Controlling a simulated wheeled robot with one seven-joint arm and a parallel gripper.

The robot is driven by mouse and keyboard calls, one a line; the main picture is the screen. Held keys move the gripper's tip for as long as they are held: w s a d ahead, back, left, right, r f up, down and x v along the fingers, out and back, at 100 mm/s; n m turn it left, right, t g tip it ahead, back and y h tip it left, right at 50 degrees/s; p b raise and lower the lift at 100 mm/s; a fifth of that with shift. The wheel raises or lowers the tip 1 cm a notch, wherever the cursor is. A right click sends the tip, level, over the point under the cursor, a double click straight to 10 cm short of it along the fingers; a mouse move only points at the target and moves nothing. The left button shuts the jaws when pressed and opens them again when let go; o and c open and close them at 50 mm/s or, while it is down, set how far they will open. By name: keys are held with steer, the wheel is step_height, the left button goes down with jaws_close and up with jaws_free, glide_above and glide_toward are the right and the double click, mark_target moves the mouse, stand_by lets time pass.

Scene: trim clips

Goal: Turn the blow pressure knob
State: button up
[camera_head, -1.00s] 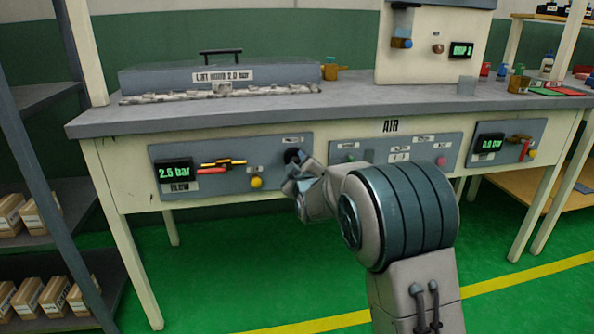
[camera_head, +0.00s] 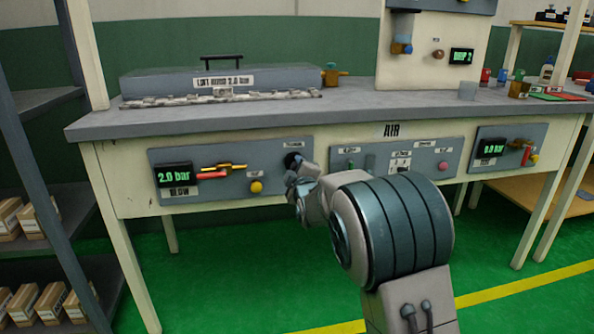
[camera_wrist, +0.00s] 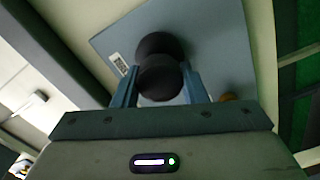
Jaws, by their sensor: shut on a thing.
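The black blow pressure knob (camera_head: 291,160) sits at the right end of the left grey panel (camera_head: 225,188) on the front of the bench. In the wrist view the round dark knob (camera_wrist: 160,76) is between the two fingers of my gripper (camera_wrist: 160,88). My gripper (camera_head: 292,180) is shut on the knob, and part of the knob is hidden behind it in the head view. The green blow display (camera_head: 174,175) at the panel's left reads 2.0 bar.
A red-handled brass valve (camera_head: 215,170) and a yellow button (camera_head: 256,187) lie left of the knob on the same panel. The AIR panel (camera_head: 425,165) is close on the right. A label on the benchtop box (camera_head: 220,79) mentions 2.0 bar.

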steer(key=o, duration=1)
steer(key=shift+c, duration=0.2)
steer(key=p+v, duration=0.3)
steer(key=v, duration=1)
steer(key=shift+s, duration=0.4)
steer(key=shift+d, duration=0.1)
